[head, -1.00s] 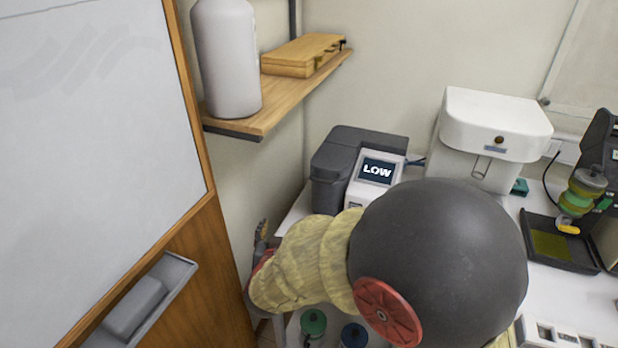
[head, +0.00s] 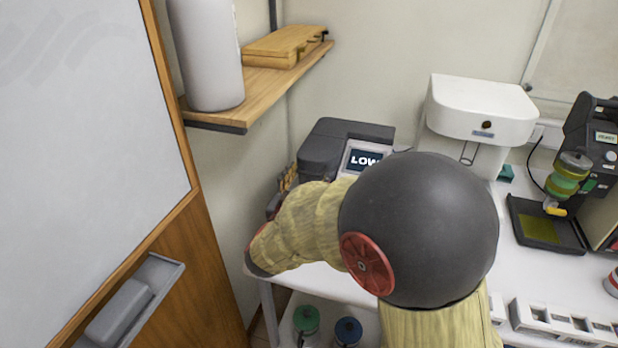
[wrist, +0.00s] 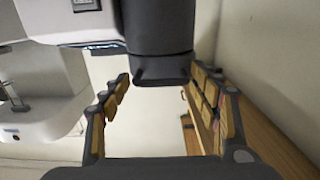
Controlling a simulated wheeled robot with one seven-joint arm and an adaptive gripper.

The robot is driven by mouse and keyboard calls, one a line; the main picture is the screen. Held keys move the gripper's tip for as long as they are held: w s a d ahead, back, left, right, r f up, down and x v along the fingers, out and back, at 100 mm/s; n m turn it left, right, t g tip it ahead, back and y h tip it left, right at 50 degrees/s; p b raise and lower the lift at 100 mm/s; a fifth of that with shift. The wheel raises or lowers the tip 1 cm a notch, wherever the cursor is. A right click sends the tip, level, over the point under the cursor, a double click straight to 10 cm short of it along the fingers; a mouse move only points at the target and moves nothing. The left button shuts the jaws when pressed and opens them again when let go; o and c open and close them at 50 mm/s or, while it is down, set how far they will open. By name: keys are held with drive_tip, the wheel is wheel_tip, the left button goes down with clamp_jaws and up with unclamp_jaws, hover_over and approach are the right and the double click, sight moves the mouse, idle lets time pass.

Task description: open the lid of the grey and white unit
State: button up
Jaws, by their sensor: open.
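The grey and white unit shows in the head view with its dark grey lid (head: 340,137) and a white front with a screen (head: 363,160) reading LOW. The lid looks closed. My arm hides the unit's lower front. My gripper (head: 288,178) is at the unit's left side, mostly hidden behind my arm. In the wrist view, my gripper (wrist: 163,95) is open, with a finger on each side. The dark grey lid (wrist: 158,40) with its projecting lip appears between and beyond the fingers. I cannot tell whether they touch it.
A wooden shelf (head: 270,88) with a grey cylinder (head: 207,55) and a wooden case (head: 285,46) hangs above left. A white machine (head: 480,110) stands right of the unit. A whiteboard (head: 85,120) is at the left. The wall is close beside my gripper.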

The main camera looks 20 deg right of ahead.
drive_tip(key=shift+w+d, duration=0.35)
drive_tip(key=shift+w, duration=0.15)
drive_tip(key=c, duration=1.4)
drive_tip(key=shift+r+p, duration=0.2)
drive_tip(key=shift+p, duration=0.1)
